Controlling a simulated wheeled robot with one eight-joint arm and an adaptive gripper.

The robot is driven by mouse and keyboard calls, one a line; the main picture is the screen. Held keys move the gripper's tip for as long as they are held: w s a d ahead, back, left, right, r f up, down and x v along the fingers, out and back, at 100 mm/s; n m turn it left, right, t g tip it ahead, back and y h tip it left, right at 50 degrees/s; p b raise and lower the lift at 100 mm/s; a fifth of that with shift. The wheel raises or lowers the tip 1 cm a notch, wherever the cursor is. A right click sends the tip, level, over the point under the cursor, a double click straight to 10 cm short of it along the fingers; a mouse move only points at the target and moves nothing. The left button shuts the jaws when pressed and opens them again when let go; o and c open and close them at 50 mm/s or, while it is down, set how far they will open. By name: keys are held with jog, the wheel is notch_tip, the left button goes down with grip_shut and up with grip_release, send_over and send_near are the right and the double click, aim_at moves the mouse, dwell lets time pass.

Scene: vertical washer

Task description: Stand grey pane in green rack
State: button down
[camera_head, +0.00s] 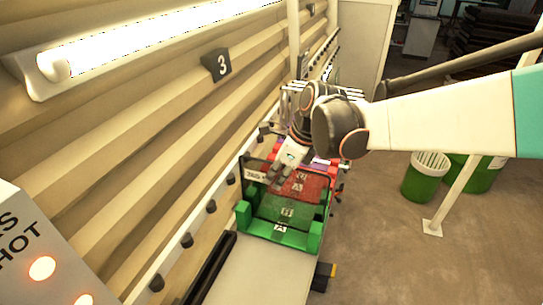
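The green rack (270,236) stands on a pale bench, with green end posts and sides and letter labels on its inner faces. A red section (312,188) with a letter label shows behind its green front part. My gripper (279,184) points down over the rack's rear left part, beside a small white number label (255,176). Its fingers are small and dark here, and I cannot tell whether they are apart or hold anything. I cannot make out the grey pane for certain. A dark thin-edged frame shows around the red section; what it belongs to is unclear.
The pale bench top (262,277) is bare in front of the rack. A rail with dark knobs (187,240) runs along the slatted wall at left. Green bins (425,178) stand on the floor at right.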

jog(key=shift+f, duration=0.25)
jog(key=c, duration=1.7)
grip_release()
jog(key=v, duration=1.2)
